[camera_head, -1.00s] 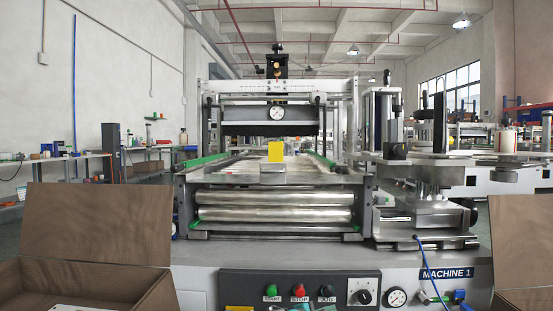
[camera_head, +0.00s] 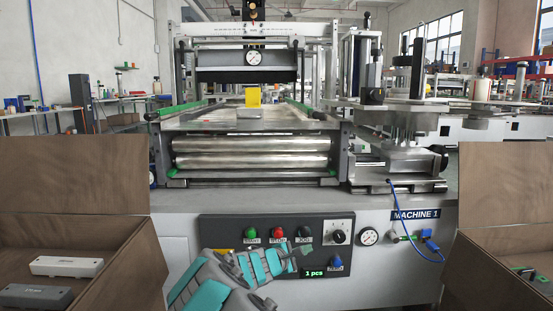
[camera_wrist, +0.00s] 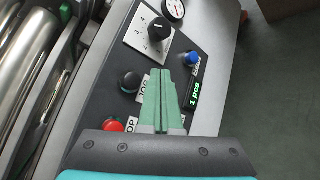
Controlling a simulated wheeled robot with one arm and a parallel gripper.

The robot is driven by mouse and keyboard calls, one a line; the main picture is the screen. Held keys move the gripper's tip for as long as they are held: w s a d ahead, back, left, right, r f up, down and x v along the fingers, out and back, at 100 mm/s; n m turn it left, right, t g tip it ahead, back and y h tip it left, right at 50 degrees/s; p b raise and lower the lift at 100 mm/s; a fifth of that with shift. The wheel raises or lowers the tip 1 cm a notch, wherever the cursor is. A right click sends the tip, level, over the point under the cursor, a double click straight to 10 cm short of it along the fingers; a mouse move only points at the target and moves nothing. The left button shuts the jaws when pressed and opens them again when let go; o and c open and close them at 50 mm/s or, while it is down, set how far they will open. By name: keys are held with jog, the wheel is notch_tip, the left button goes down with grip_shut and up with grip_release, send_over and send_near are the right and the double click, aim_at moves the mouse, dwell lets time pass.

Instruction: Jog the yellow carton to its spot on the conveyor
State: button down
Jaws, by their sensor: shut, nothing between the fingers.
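The control panel (camera_head: 220,232) on the machine front has a green START button (camera_head: 250,232), a red STOP button (camera_head: 278,232) and a black JOG button (camera_head: 304,231). My gripper (camera_head: 304,250) is shut and empty, just below the JOG button in the head view. In the wrist view its fingertips (camera_wrist: 161,72) are together over the panel, beside the black button (camera_wrist: 130,82); contact cannot be told.
A dial knob (camera_head: 338,237), a blue button (camera_head: 337,262) and a display (camera_head: 314,273) reading "1 pcs" are close to the gripper. An open brown box (camera_head: 75,175) with a white and a dark device is at left; another open box (camera_head: 510,180) is at right.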

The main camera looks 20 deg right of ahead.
jog(key=shift+d, duration=0.1)
jog(key=w+d+f+n+t+y, duration=0.25)
jog(key=d+f+y, duration=0.25)
jog(key=f+y, duration=0.3)
jog(key=s+a+r+n+t+y+p, duration=0.1)
jog(key=s+a+r+n+y, duration=0.3)
jog(key=s+r+y, duration=0.2)
notch_tip(320, 180, up, 2)
jog(key=y, duration=0.4)
jog(key=shift+s+r+y, duration=0.2)
jog(key=shift+s+y, duration=0.1)
jog(key=shift+s, duration=0.1)
jog(key=shift+w+d+t, duration=0.1)
jog(key=shift+w+t, duration=0.05)
jog(key=shift+t, duration=0.1)
